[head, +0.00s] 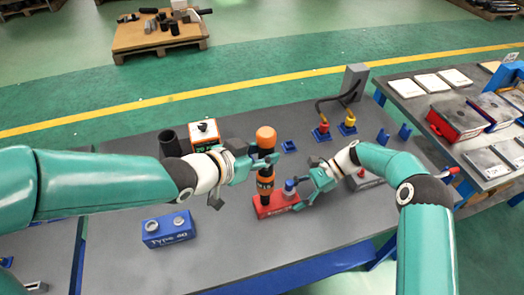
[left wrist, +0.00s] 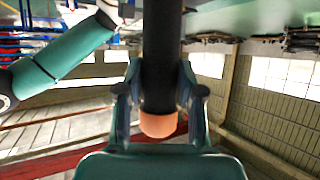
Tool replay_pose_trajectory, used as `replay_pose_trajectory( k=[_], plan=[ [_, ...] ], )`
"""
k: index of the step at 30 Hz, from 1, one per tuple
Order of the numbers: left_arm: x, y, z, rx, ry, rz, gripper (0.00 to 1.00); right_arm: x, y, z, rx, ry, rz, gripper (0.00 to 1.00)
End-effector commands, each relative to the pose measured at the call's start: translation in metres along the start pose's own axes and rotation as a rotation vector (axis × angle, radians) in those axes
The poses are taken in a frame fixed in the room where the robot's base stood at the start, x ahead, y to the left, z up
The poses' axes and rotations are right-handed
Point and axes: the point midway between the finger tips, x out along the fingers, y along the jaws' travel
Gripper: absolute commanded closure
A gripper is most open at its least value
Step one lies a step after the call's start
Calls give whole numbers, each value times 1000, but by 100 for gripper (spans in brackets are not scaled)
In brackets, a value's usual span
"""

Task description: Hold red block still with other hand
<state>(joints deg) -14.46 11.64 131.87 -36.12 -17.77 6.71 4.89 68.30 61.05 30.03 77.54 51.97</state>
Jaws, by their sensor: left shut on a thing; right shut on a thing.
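A red block (head: 263,211) sits on the grey table near its front edge, with a blue knob (head: 290,187) at its right end. My right gripper (head: 301,198) is shut on the red block at its right end. My left gripper (head: 254,163) is shut around a black and orange tool (head: 265,185), which stands upright with its lower end at the top of the red block. In the left wrist view the dark tool shaft (left wrist: 161,60) with an orange end runs between the fingers of my left gripper (left wrist: 160,95). The tool's contact with the block is partly hidden.
A blue block (head: 168,230) marked "Type 40" stands left of the red block. An orange and white box (head: 204,134) and a black cup (head: 170,144) stand behind my left arm. A grey post (head: 355,82) with red and yellow connectors is farther back. A side table with trays is at right.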

Motion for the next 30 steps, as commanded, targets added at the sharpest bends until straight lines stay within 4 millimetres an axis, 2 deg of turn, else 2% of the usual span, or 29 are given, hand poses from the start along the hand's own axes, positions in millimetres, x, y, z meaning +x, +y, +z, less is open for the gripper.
replay_pose_trajectory(
  k=[30],
  plan=[
    [4,-1,6,1,8,-2,100,0,0,0,0,-1,0,85]
  ],
)
